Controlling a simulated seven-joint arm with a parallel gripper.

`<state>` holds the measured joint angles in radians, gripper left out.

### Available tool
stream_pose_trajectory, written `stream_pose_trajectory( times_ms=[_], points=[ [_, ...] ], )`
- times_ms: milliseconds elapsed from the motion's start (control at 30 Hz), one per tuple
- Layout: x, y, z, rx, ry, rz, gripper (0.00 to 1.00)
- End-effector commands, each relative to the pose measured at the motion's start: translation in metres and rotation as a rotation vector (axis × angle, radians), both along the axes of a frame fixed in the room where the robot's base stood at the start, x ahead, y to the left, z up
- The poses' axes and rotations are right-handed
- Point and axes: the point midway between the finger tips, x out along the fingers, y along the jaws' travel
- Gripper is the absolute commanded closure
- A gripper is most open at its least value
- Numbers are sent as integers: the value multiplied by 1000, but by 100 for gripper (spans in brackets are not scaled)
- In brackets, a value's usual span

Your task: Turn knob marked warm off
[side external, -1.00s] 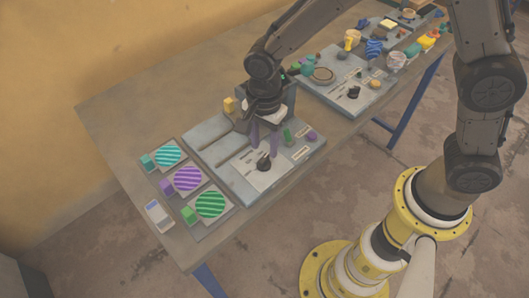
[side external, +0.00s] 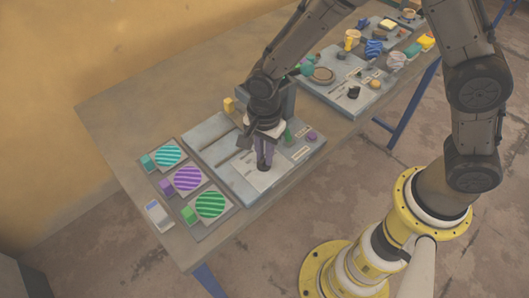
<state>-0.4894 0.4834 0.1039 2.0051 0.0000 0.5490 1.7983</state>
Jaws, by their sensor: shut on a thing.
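My gripper (side external: 264,161) points down over the grey press panel (side external: 241,181) in the side external view. Its purple-grey fingers are shut on the small black knob (side external: 263,167) on a pale plate near the panel's front edge. The fingers cover most of the knob, so its pointer direction is hidden. The markings beside it are too small to read, so I cannot tell whether this knob is the one marked warm. A second black knob (side external: 353,93) is on the panel farther right, apart from my gripper.
Striped teal (side external: 168,155), purple (side external: 187,178) and green (side external: 211,204) discs lie on grey plates at the left, with small blocks beside them. A green piece (side external: 287,136) and a purple piece (side external: 311,135) are close right of my gripper. The far panel holds several objects.

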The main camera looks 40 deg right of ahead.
Motion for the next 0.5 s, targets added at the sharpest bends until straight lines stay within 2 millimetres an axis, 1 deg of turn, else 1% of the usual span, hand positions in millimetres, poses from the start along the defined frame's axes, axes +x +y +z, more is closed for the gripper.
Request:
stream_pose_trajectory(
  times_ms=[300, 500],
  points=[
    [0, 0, 0, 0, 0, 7, 100],
    [0, 0, 0, 0, 1, 63, 100]
  ],
)
